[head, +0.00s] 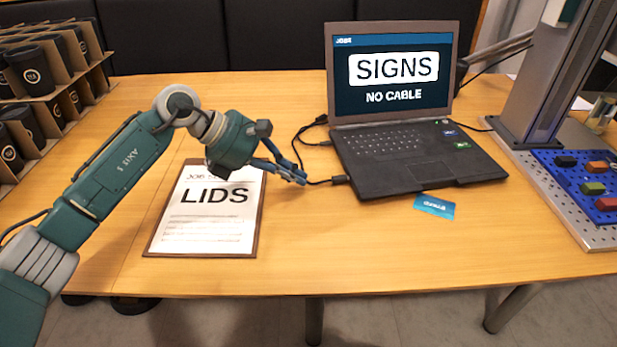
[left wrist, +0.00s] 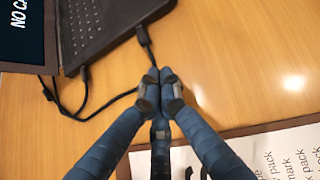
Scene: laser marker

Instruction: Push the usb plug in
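The black usb plug (head: 340,180) is at the left side of the open laptop (head: 420,158), near its front corner. It also shows in the left wrist view (left wrist: 143,35), close against the laptop edge; how deep it sits I cannot tell. A thin black cable runs from it to my left fingertips. My left gripper (head: 304,179) is left of the plug, a short way off. In the left wrist view its fingertips (left wrist: 160,76) are together; whether the cable runs between or under them is hidden. The laptop screen (head: 393,73) reads "SIGNS" and "NO CABLE". My right gripper is out of view.
A clipboard (head: 150,246) with a "LIDS" sheet lies under my left arm. Another cable end (head: 325,143) is at the laptop's left side. A blue card (head: 434,206) lies in front of it. Cup crates stand left, a marker machine (head: 548,80) right.

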